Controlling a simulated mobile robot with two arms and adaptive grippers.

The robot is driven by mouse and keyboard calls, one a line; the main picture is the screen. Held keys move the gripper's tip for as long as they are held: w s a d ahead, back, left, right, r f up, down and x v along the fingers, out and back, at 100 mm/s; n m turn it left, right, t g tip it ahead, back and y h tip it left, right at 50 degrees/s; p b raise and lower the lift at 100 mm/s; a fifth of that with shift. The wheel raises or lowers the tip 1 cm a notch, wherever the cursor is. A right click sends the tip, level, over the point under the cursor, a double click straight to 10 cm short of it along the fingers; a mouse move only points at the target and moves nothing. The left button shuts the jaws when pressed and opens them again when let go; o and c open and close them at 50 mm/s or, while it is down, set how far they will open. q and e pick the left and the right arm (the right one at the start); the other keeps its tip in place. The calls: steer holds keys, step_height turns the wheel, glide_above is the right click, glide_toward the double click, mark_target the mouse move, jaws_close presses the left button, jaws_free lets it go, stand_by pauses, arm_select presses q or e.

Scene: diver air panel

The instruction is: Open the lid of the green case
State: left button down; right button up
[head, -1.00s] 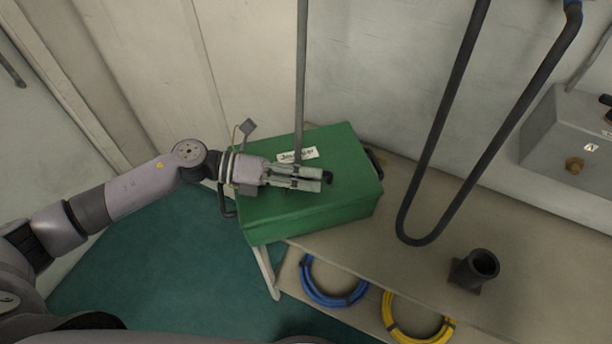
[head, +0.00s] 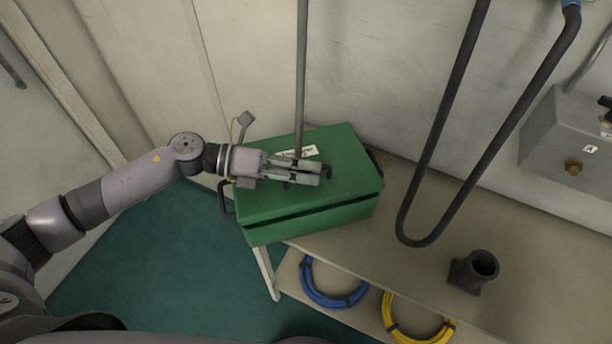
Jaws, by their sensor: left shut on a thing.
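The green case (head: 318,220) sits on the bench, with black handles at its sides and a white label (head: 300,152) on top. Its lid (head: 345,172) is raised a little along the front edge, and a dark gap shows between lid and body. My left gripper (head: 320,173) reaches in from the left over the lid. Its fingers are shut on a small dark lid handle, which is mostly hidden by them. My right gripper is not in view.
A grey vertical pipe (head: 301,75) stands behind the case. A dark looped hose (head: 416,240) hangs to the right. A black holder (head: 474,270) and a grey box (head: 570,140) are further right. Blue hose (head: 335,299) and yellow hose (head: 388,318) coils lie lower down.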

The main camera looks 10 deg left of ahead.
arm_select(q)
steer(key=w+r+n, duration=0.1)
steer(key=w+a+r+n+h, duration=0.1)
steer(key=r, duration=0.1)
steer(key=w+r+n, duration=0.1)
steer(key=r, duration=0.1)
steer(key=shift+w+a+r+g+h, duration=0.1)
steer(key=shift+w+a+g+h, duration=0.2)
steer(key=shift+g, duration=0.1)
steer(key=w+a+r+n+t+h+b, duration=0.1)
steer(key=w+a+n+h+b, duration=0.1)
steer(key=w+a+n+b, duration=0.2)
steer(key=w+a+r+n+t+h+b, duration=0.1)
steer(key=w+n+b, duration=0.4)
steer(key=w+n, duration=0.6)
steer(key=shift+w+a+r+n+t+h+b, duration=0.2)
steer(key=shift+w+a+n+t+h+b, duration=0.25)
steer(key=shift+w+a, duration=0.8)
steer(key=shift+s+a, duration=0.1)
steer(key=shift+s, duration=0.05)
steer(key=c, duration=1.9)
jaws_free()
steer(key=shift+c, duration=0.2)
steer(key=v, duration=1.2)
